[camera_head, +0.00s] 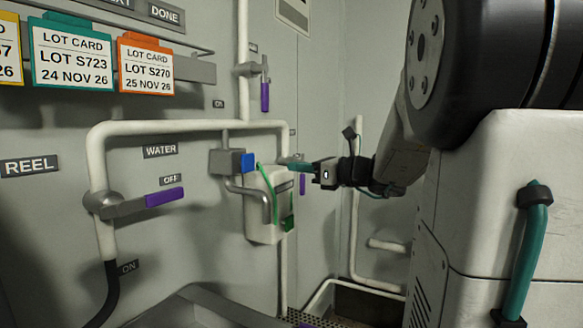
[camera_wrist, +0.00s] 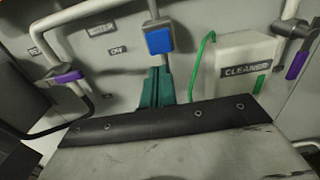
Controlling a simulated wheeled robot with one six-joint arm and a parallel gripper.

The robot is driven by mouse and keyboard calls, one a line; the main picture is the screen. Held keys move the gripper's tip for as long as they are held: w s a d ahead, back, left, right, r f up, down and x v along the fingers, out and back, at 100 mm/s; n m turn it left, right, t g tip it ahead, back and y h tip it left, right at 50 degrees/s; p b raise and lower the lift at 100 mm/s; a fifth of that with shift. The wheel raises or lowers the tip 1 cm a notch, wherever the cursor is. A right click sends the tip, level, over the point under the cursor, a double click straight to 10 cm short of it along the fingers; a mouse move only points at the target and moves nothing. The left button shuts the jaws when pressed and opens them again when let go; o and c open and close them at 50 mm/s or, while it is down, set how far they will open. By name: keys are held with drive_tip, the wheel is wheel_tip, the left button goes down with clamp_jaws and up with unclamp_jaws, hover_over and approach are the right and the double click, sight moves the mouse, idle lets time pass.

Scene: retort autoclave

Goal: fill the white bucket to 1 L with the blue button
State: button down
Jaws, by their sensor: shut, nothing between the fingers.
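My gripper (camera_head: 290,164) has teal fingers, which are shut and empty. In the head view they point left at the button's height, with a visible gap between. The fingers also show in the wrist view (camera_wrist: 156,72). A bent grey spout (camera_head: 262,198) hangs below the box. I cannot make out a white bucket in either view.
A white container labelled CLEANER (camera_wrist: 240,65), with a green hose, hangs beside the button. A purple-handled valve (camera_head: 164,197) points at OFF, on a white pipe. Lot cards (camera_head: 146,65) hang at upper left. A grey basin edge (camera_head: 200,305) lies below.

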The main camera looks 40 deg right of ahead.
sight(250, 161)
drive_tip(key=x, duration=1.1)
drive_tip(key=shift+w+f, duration=0.1)
drive_tip(key=shift+w, duration=0.2)
drive_tip(key=shift+a, duration=0.1)
drive_tip(key=shift+x, duration=0.95)
drive_tip(key=shift+w, duration=0.1)
drive_tip(key=shift+a, duration=0.1)
drive_tip(key=v, duration=1.4)
